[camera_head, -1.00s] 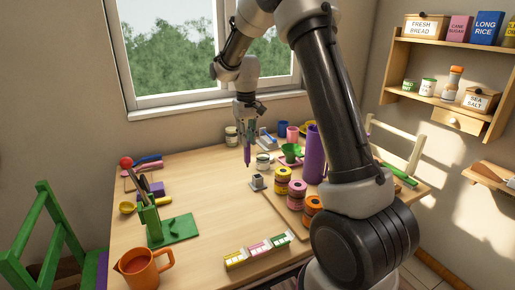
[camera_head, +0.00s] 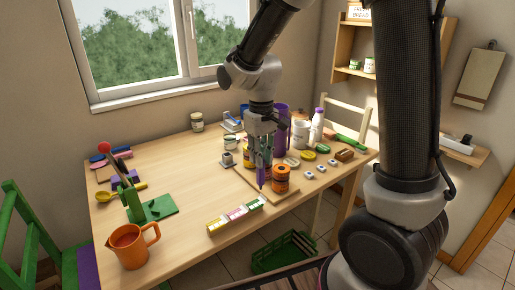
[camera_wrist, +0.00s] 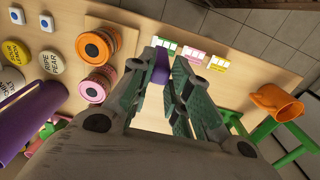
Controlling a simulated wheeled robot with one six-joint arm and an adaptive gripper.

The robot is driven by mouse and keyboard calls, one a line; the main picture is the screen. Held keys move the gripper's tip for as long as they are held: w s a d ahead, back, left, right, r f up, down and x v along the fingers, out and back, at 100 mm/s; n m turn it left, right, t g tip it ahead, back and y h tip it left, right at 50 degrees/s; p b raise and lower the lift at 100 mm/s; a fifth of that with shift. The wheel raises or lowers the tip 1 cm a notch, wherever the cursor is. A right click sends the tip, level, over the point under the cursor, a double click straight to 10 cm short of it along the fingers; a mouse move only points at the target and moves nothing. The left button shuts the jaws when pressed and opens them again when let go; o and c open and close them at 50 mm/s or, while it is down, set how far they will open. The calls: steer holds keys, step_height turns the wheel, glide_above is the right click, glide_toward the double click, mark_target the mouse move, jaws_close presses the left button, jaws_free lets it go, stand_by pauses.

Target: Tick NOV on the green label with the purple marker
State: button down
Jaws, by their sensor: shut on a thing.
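My gripper (camera_head: 259,150) is shut on the purple marker (camera_head: 262,176), which points down. In the wrist view the marker (camera_wrist: 161,66) shows between the fingertips (camera_wrist: 168,64). The green label (camera_head: 255,203) is the right end of a row at the table's front edge, with a pink label (camera_head: 237,214) and a yellow label (camera_head: 217,225) to its left. In the wrist view the green label (camera_wrist: 165,46) lies just beyond the marker. The marker's tip appears close behind the green label, apart from it. The NOV box is too small to make out.
An orange-lidded jar (camera_head: 281,180) stands close right of the marker on a board. Other jars behind are partly hidden by my gripper. A tall purple vessel (camera_head: 283,117) stands behind. An orange jug (camera_head: 130,246) is at the front left.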

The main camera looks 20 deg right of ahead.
mark_target(260, 171)
steer(key=shift+w+f, duration=0.1)
steer(key=shift+f, duration=2.95)
